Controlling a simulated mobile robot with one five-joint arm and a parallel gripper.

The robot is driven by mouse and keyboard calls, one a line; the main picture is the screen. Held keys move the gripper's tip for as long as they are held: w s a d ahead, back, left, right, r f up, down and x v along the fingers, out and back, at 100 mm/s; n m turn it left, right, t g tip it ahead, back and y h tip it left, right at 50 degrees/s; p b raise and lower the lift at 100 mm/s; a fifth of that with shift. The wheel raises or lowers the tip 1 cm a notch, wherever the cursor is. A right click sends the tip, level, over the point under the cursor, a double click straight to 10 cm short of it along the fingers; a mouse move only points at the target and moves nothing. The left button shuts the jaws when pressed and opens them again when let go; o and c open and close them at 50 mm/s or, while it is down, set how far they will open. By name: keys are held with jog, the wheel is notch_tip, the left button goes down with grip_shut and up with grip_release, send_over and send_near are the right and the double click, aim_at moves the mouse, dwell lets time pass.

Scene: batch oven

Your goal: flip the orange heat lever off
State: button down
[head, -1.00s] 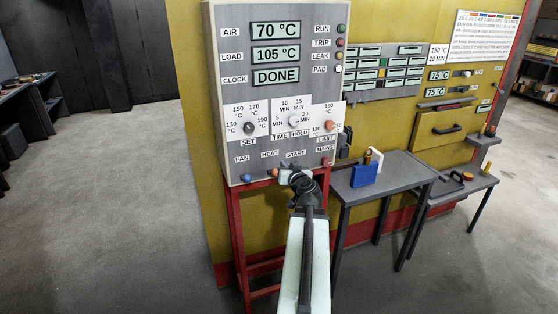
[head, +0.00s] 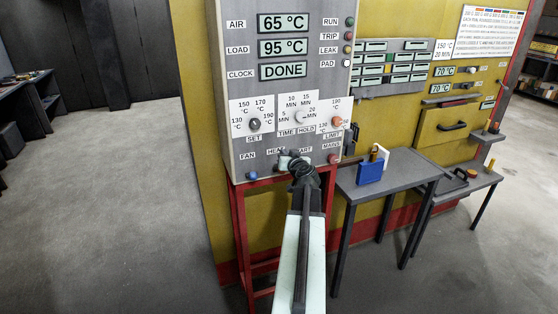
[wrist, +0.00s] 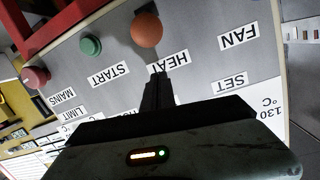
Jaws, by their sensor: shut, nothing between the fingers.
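The orange heat lever (wrist: 147,30) shows as a round orange knob end-on in the wrist view, beside the HEAT label (wrist: 168,63). My gripper (wrist: 158,73) is shut and empty, its fingertips over the HEAT label and just short of the knob in the picture. I cannot tell whether they touch it. In the head view my gripper (head: 289,160) is at the lower edge of the grey control panel (head: 238,98), covering part of the HEAT and START labels. It hides the orange lever there. The panel reads AIR 65 °C, LOAD 95 °C and CLOCK DONE.
The green START knob (wrist: 90,46) and red MAINS knob (wrist: 36,77) are close by in the wrist view. The blue FAN knob (head: 252,175) is left of my gripper. A side table (head: 405,170) with a blue padlock-like block (head: 369,172) stands right.

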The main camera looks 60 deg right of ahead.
jog(key=f+b, duration=0.1)
jog(key=s+a+f+b, duration=0.1)
jog(key=f, duration=0.1)
jog(key=shift+s+a+f+b, duration=0.15)
jog(key=shift+s+b, duration=0.1)
jog(key=shift+b, duration=0.15)
jog(key=shift+w+a+f, duration=0.1)
jog(key=shift+w+a, duration=0.25)
jog(key=shift+s+d, duration=0.1)
jog(key=shift+s, duration=0.1)
jog(key=shift+f, duration=0.1)
notch_tip(320, 180, down, 9)
jog(key=s+a+b, duration=0.2)
jog(key=b, duration=0.8)
jog(key=shift+s, duration=0.15)
